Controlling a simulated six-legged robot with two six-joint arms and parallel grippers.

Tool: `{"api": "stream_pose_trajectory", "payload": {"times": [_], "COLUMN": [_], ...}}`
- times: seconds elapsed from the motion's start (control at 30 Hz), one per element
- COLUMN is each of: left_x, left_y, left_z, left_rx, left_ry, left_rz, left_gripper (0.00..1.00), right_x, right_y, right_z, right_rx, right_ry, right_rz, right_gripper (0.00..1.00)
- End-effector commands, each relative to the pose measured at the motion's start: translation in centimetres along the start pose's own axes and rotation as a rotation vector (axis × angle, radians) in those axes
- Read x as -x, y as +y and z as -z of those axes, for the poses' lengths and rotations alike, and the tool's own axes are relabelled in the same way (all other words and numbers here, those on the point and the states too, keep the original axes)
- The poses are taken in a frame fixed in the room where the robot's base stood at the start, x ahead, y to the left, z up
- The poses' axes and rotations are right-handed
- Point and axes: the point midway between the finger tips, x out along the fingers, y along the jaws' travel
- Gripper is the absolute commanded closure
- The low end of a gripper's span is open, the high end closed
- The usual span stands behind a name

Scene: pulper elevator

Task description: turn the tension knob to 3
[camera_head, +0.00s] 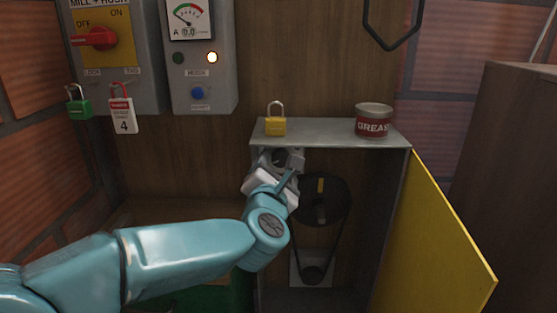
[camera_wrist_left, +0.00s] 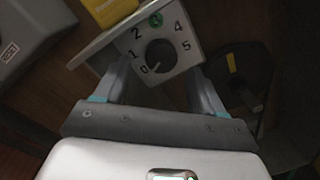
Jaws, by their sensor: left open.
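The tension knob (camera_wrist_left: 159,55) is a dark round knob on a pale dial plate (camera_wrist_left: 185,58) in the left wrist view. Black numbers 0, 1, 2, 4 and 5 ring it, with a green round mark (camera_wrist_left: 156,20) between 2 and 4. A small pale mark on the knob's lower edge sits near the 0. My left gripper (camera_wrist_left: 160,70) is open, its fingers on either side of the knob; contact cannot be told. In the head view my left gripper (camera_head: 275,165) is at the cabinet's upper left and hides most of the dial. My right gripper is not in view.
A metal cabinet (camera_head: 330,131) has its yellow door (camera_head: 432,235) swung open at right. Inside are a dark pulley (camera_head: 335,205) and belt. A yellow padlock (camera_head: 275,127) and grease tin (camera_head: 373,121) stand on top. Control boxes (camera_head: 205,90) hang at upper left.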

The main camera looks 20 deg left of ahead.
Motion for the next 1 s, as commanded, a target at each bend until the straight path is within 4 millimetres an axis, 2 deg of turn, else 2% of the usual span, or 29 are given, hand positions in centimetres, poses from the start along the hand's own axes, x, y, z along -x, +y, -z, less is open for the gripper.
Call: {"api": "stream_pose_trajectory", "payload": {"times": [0.1, 0.2, 0.57, 0.73, 0.77, 1.0], "left_x": [-2.0, -3.0, -3.6, -3.6, -3.5, -3.5], "left_y": [0.0, 0.0, 0.0, 0.0, 0.0, 0.0], "left_z": [-0.1, -0.1, 0.0, 0.0, 0.0, 0.0], "left_rx": [0.000, 0.000, 0.000, 0.000, 0.000, -0.015], "left_ry": [0.002, 0.001, 0.001, 0.001, 0.001, 0.002], "left_rz": [-0.001, -0.002, -0.001, -0.001, -0.001, 0.000], "left_gripper": [0.31, 0.31, 0.31, 0.83, 0.87, 0.87], "right_x": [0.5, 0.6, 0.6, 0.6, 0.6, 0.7], "right_y": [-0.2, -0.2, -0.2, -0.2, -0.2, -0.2], "right_z": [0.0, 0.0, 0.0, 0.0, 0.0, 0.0], "right_rx": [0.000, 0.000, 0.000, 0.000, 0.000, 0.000], "right_ry": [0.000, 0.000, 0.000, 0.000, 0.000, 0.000], "right_rz": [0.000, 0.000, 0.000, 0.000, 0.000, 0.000], "right_gripper": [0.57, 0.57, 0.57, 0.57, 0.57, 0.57]}}
